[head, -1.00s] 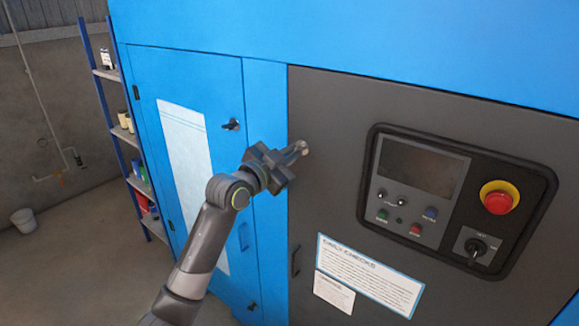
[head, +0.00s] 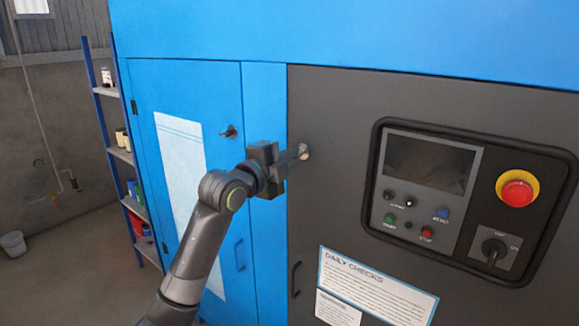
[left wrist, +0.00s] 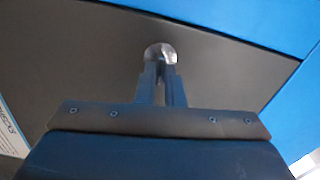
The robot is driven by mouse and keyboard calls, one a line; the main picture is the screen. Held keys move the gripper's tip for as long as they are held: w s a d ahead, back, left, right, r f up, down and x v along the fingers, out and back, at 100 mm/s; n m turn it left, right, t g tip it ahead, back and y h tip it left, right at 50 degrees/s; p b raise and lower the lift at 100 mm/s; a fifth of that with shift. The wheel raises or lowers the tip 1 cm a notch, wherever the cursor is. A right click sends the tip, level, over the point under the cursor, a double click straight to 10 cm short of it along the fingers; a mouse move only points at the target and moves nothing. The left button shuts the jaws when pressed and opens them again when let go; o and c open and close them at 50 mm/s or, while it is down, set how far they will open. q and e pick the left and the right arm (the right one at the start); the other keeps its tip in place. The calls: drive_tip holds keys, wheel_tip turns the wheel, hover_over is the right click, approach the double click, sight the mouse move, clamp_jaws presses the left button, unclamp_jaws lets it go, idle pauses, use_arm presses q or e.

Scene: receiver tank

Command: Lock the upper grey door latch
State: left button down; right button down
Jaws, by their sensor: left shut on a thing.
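The upper grey door latch (head: 304,152) sits near the upper left edge of the dark grey door (head: 340,105). In the left wrist view the latch (left wrist: 160,53) shows as a round metal boss at the fingertips. My left gripper (head: 295,155) reaches it from the left, its fingers shut on the latch. In the left wrist view the left gripper's fingers (left wrist: 161,85) point straight at the boss, close together. The latch's handle is mostly hidden between the fingers, so I cannot tell its angle. My right gripper is not in view.
The blue door (head: 205,90) to the left has its own black latch (head: 229,131) and a handle (head: 239,255). A control panel (head: 450,200) with a red emergency button (head: 517,189) is on the right. A shelf (head: 118,150) stands at far left.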

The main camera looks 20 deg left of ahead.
use_arm(q)
drive_tip(key=shift+m+b, duration=0.45)
drive_tip(key=shift+m, duration=0.35)
drive_tip(key=c, duration=1.5)
unclamp_jaws()
drive_tip(key=shift+c, duration=0.2)
drive_tip(key=shift+s, duration=0.1)
drive_tip(key=b+v, duration=0.2)
drive_tip(key=v, duration=1.5)
drive_tip(key=shift+b, duration=0.3)
drive_tip(key=shift+a, duration=0.1)
